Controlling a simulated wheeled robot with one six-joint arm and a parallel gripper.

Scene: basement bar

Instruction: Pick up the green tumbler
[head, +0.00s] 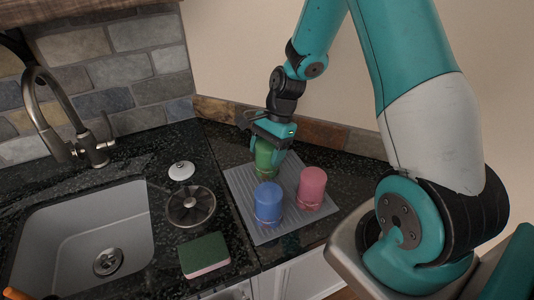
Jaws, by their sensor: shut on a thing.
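The green tumbler (265,164) is at the back of a grey ribbed drying mat (240,187) on the dark counter. My gripper (268,146) comes down on it from above and is shut on its upper part. The gripper hides the tumbler's top. The tumbler looks upright, and I cannot tell whether its base touches the mat. A blue tumbler (268,203) stands in front of it on the mat, and a pink tumbler (311,187) stands to the right.
A sink (85,240) with a curved faucet (45,105) is at the left. A round strainer (190,206), a white-topped knob (181,171) and a green-and-pink sponge (204,255) lie between sink and mat.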

